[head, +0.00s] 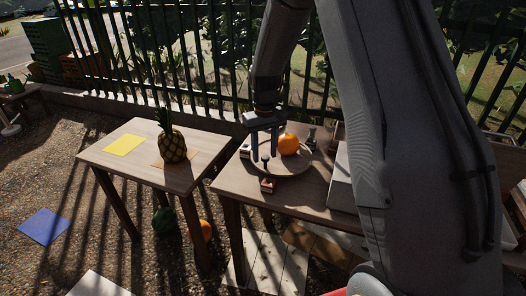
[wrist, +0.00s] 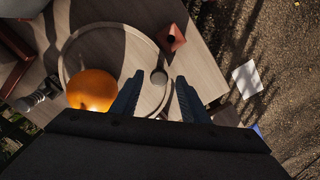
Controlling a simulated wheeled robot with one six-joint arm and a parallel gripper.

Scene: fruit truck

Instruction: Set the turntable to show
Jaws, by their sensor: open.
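The turntable (head: 290,169) is a round wooden disc with a pale rim on the right-hand table; it also shows in the wrist view (wrist: 133,40). An orange (head: 288,144) sits on it, left of my fingers in the wrist view (wrist: 92,90). A small round knob (wrist: 158,77) stands near the disc's edge. My gripper (head: 265,157) points down over the disc's left part. Its blue fingers are open, and the knob shows between their tips in the wrist view. I cannot tell whether they touch it. A red marker block (head: 268,185) stands just outside the near rim.
A pale-topped block (head: 245,151) and a small dark-and-silver object (head: 312,138) stand around the disc. The left table (head: 120,165) holds a pineapple (head: 172,144) and a yellow sheet (head: 124,145). A watermelon (head: 164,221) and another orange fruit (head: 202,230) lie below. A fence runs behind.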

